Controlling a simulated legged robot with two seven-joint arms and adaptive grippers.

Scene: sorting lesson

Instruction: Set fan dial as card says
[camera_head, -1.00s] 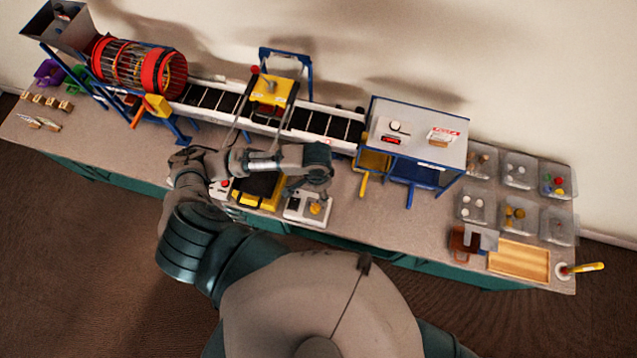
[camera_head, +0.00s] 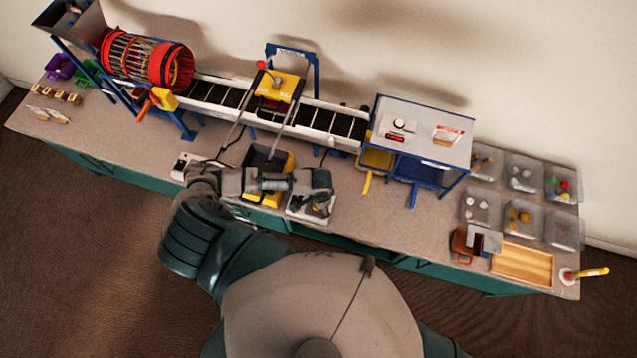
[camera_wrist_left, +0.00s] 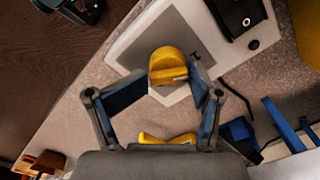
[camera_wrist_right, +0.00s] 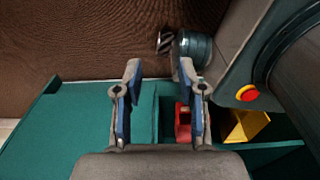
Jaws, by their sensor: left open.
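A yellow dial knob (camera_wrist_left: 168,66) sits on the grey panel of a white control box (camera_wrist_left: 135,40) in the left wrist view. My left gripper (camera_wrist_left: 169,80) is open with a finger on each side of the knob; contact cannot be told. In the head view my left gripper (camera_head: 318,205) is over the control box (camera_head: 297,212) and hides most of it. A small card with red print (camera_head: 447,134) stands on the white-topped blue stand (camera_head: 420,125); its writing is too small to read. My right gripper (camera_wrist_right: 160,105) is open and empty, outside the head view.
A black and yellow bin (camera_head: 262,160) stands just behind my left forearm. The conveyor (camera_head: 225,100) runs along the back. Clear trays (camera_head: 520,215) and a wooden tray (camera_head: 522,262) are at the right. The right wrist view shows teal cabinet panels (camera_wrist_right: 60,120).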

